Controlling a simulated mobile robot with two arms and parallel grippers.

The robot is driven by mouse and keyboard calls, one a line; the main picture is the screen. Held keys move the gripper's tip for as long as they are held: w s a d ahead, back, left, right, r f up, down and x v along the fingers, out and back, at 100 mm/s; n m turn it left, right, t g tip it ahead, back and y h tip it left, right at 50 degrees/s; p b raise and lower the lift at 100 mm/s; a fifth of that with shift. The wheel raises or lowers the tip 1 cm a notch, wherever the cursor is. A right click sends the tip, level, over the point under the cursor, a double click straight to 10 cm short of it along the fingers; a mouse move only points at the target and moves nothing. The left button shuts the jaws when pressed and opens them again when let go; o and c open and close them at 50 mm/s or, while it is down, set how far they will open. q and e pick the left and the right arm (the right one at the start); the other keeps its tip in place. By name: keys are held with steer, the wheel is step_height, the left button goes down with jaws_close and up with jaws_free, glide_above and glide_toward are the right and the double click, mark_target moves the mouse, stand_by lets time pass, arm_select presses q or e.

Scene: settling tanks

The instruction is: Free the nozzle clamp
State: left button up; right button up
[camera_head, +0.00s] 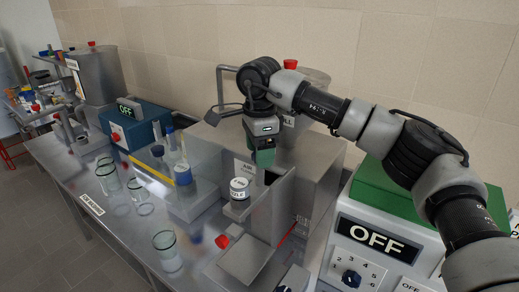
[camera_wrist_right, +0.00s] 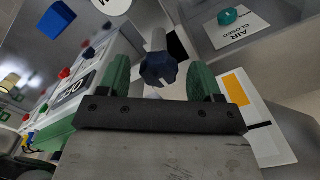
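My right gripper (camera_head: 263,157) has green fingers and hangs in front of the grey steel housing (camera_head: 325,155) in the head view. In the right wrist view the gripper (camera_wrist_right: 160,78) is open. A dark blue, lobed knob (camera_wrist_right: 158,68) on a grey shaft shows in the gap between its fingers; it may be the nozzle clamp's knob, but no label shows this. I cannot tell whether the fingers touch it. In the head view the gripper and arm hide that spot. My left gripper is not in view.
A jar with a white lid (camera_head: 240,187) stands below the gripper. Glass beakers (camera_head: 167,250) and a blue OFF box (camera_head: 135,125) are to the left. An "AIR CLOSED" plate (camera_wrist_right: 237,32) has a teal knob.

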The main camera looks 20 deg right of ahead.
steer(key=shift+r, duration=0.3)
step_height(320, 180, up, 10)
steer(key=b, duration=0.2)
stand_by(0.5)
